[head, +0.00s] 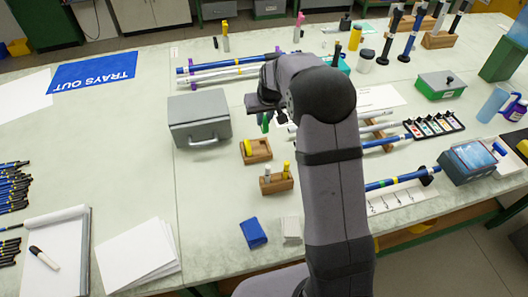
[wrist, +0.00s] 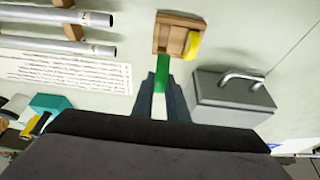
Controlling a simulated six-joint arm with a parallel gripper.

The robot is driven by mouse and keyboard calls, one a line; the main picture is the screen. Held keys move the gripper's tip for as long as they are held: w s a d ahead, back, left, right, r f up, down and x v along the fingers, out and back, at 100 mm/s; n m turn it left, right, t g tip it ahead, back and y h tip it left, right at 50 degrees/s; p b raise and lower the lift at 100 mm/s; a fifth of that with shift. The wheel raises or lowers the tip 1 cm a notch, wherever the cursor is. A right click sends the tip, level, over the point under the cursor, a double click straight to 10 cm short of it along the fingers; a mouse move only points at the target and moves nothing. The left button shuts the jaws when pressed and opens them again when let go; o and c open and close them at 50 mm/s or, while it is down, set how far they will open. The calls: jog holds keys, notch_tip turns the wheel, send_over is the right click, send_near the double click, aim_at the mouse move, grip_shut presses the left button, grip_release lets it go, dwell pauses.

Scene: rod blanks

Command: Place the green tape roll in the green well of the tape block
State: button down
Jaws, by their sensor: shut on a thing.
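My gripper (wrist: 161,88) is shut on the green tape roll (wrist: 161,70), which sticks out past the fingertips in the wrist view. In the head view the green roll (head: 265,122) shows below the dark gripper, partly hidden by it. The wooden tape block (wrist: 165,47) lies just beyond the roll in the wrist view. A yellow roll (wrist: 192,45) stands at its right side. In the head view the tape block (head: 262,156) is on the table, below and slightly left of the gripper. I cannot tell whether the green roll touches the block.
A grey metal box (head: 200,122) with a handle stands left of the tape block. A second wooden block (head: 276,184) with yellow-topped pieces is nearer the front. Blue (head: 253,233) and white (head: 291,229) blocks lie near the front edge. Rods lie on racks behind and right.

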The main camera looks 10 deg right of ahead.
aim_at(266, 130)
jog(key=shift+f+p, duration=1.55)
jog(key=shift+f, duration=3.45)
jog(key=shift+f, duration=0.15)
jog(key=c, duration=1.7)
grip_release()
jog(key=shift+c, duration=0.2)
jog(key=shift+s+r, duration=0.1)
jog(key=shift+r, duration=0.65)
jog(key=b+v, duration=0.2)
jog(key=v, duration=0.9)
jog(key=shift+b, duration=0.4)
jog(key=s+a+g, duration=0.1)
jog(key=s+g, duration=0.1)
jog(key=s, duration=1.3)
jog(key=s+a+f+g, duration=0.1)
jog(key=s+a+g, duration=0.1)
jog(key=s, duration=1.3)
jog(key=shift+s+g, duration=0.2)
jog(key=shift+g, duration=0.1)
